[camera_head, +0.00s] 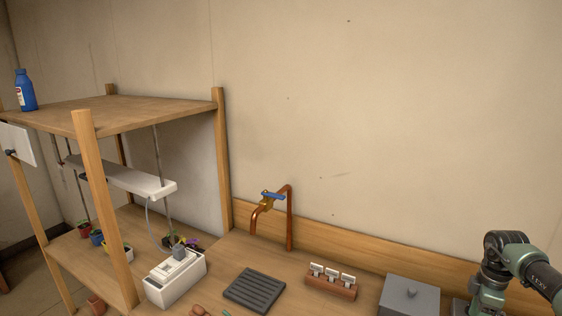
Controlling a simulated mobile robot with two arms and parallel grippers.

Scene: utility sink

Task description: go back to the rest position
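My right arm (515,262) comes in from the right edge and bends at a dark joint, then runs down past the bottom edge. Its gripper is not visible in the head view. My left arm and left gripper are not in view. Nothing held by either gripper can be seen.
A copper tap (289,220) with a blue handle stands by the wall. On the worktop are a dark ribbed tray (254,290), a wooden block with white switches (331,281) and a grey lidded box (408,297), close to my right arm. A wooden shelf (150,112) stands left.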

